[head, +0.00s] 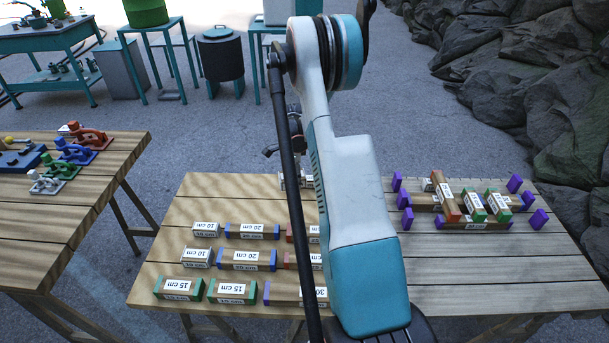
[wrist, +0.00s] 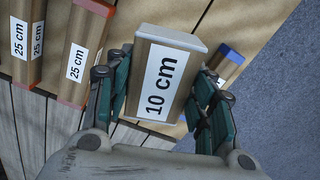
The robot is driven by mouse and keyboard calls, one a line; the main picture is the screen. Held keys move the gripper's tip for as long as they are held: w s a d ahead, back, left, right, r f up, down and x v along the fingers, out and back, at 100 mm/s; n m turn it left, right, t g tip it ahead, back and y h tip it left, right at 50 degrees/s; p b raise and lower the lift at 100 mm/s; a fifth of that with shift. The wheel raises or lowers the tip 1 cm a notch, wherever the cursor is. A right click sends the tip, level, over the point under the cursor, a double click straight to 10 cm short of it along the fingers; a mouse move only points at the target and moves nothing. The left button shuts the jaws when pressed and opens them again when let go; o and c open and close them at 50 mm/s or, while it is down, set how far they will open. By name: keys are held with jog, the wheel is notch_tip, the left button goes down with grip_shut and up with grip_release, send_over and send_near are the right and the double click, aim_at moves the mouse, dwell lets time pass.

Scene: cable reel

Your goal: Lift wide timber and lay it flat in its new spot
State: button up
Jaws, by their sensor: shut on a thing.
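A short wooden timber labelled 10 cm, with pale grey ends (wrist: 163,72), sits between the two fingers of my gripper (wrist: 160,105) in the wrist view. Both finger pads press its sides. In the head view my arm hides most of the gripper; a small pale timber (head: 291,181) shows beside the arm near the table's back edge. I cannot tell whether it touches the table. Two more 10 cm timbers, (head: 206,229) and (head: 197,258), lie at the left. On the right stands a stack with purple-ended timbers (head: 472,225), a red-ended timber (head: 446,197) and green-ended timbers (head: 498,206).
The plank table (head: 460,270) is bare at its front right. Blue-ended 20 cm timbers (head: 252,231), green-ended 15 cm timbers (head: 178,288) and red-ended 25 cm timbers (wrist: 78,55) lie in rows. Another table (head: 40,230) with clamps stands left. Rocks (head: 540,80) line the right.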

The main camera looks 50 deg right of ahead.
aim_at(304, 176)
jog(key=s+d+f+m, duration=0.1)
jog(key=s+d+m, duration=0.15)
jog(key=d, duration=0.25)
jog(key=shift+w+a+f+b, duration=0.15)
jog(key=shift+f+b, duration=1.4)
jog(key=shift+f, duration=1.25)
jog(key=shift+w+a+f+b, duration=0.1)
jog(key=shift+f+b, duration=1.4)
jog(key=shift+f, duration=1.3)
jog(key=shift+f+b, duration=0.4)
jog(key=shift+f, duration=0.45)
jog(key=o, duration=1.2)
notch_tip(304, 176, up, 12)
jog(key=shift+w, duration=0.1)
